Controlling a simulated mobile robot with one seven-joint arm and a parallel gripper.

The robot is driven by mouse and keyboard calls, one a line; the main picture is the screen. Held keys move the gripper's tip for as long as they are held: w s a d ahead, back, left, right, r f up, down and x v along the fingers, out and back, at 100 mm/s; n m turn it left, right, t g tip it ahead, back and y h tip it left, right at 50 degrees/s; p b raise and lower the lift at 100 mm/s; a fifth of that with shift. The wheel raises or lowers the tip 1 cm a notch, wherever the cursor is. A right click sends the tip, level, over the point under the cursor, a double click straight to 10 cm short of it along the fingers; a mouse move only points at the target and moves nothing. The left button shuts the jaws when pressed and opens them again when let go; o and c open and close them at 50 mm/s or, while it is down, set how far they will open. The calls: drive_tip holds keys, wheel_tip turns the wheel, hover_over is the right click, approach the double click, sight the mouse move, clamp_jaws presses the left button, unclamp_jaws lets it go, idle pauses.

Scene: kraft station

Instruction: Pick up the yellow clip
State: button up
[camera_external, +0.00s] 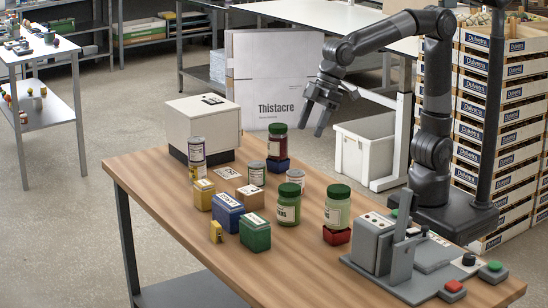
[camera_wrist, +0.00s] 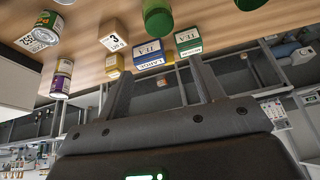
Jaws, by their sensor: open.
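The yellow clip (camera_external: 216,231) is a small upright piece near the table's front left edge, just left of the green box and in front of the blue box. In the wrist view, a small yellow patch (camera_wrist: 168,57) between the blue and green boxes may be the clip; it is mostly hidden. My gripper (camera_external: 313,120) is open and empty, high above the far side of the table and well apart from the clip. Its two fingers also show in the wrist view (camera_wrist: 160,72).
Close to the clip stand the blue box (camera_external: 227,212), green box (camera_external: 255,233) and yellow box (camera_external: 203,195). Green-lidded jars (camera_external: 289,206) and cans (camera_external: 257,173) stand farther right and back. A grey device (camera_external: 385,250) occupies the right end. The wooden table's front (camera_external: 290,270) is clear.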

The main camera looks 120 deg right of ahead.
drive_tip(key=w+f, duration=0.4)
drive_tip(key=w, duration=0.9)
approach(217, 224)
drive_tip(key=shift+m+g+h, duration=0.3)
drive_tip(key=x, duration=1)
drive_tip(key=shift+w+a+f, duration=0.1)
drive_tip(key=shift+w+f, duration=0.15)
drive_tip(key=shift+w, duration=0.1)
drive_tip(key=shift+c, duration=0.2)
drive_tip(key=c, duration=1)
